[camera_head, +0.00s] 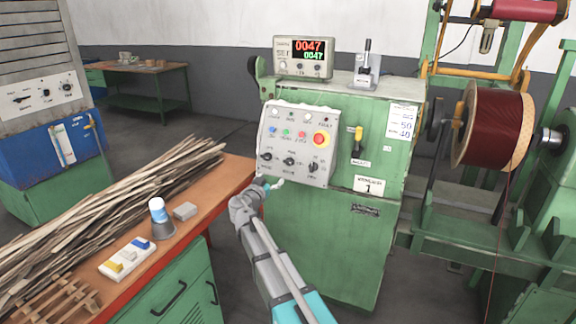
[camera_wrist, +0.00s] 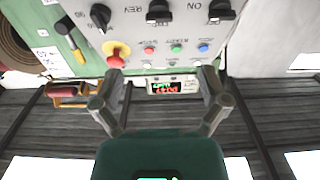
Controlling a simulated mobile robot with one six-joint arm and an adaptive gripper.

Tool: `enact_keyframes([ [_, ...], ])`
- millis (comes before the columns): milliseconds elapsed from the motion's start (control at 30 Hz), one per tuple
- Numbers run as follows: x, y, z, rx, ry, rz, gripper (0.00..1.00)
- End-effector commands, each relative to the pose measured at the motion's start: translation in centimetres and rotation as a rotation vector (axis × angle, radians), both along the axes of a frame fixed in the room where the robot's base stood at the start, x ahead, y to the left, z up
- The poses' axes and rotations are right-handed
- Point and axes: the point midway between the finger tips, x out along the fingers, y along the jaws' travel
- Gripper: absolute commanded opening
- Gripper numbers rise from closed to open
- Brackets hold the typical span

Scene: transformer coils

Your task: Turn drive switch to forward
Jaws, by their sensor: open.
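The grey control panel (camera_head: 298,143) is on the front of the green machine. It has a lower row of three black rotary switches: left (camera_head: 266,156), middle (camera_head: 289,161) and right (camera_head: 314,167). In the wrist view, which looks turned over, they line the top edge. The others, (camera_wrist: 158,12) and (camera_wrist: 221,11), look squarer. My gripper (camera_wrist: 160,84) is open and empty, its fingers spread. In the head view my gripper (camera_head: 274,184) is just below the panel's lower left corner.
A red emergency button (camera_head: 321,138) and coloured push buttons share the panel. A yellow-handled lever (camera_head: 357,140) is to its right. A counter display (camera_head: 303,58) stands on top. The wooden bench (camera_head: 190,208) with strips (camera_head: 120,190) lies left, close to my arm.

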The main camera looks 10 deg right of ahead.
Motion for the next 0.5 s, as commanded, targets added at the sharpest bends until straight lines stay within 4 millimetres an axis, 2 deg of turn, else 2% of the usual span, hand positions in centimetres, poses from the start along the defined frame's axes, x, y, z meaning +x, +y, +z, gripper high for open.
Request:
enact_keyframes([
  [267,0.1,-0.1,0.0,0.000,0.002,-0.002,0.94],
  [500,1.1,-0.9,0.0,0.000,0.002,-0.003,0.94],
])
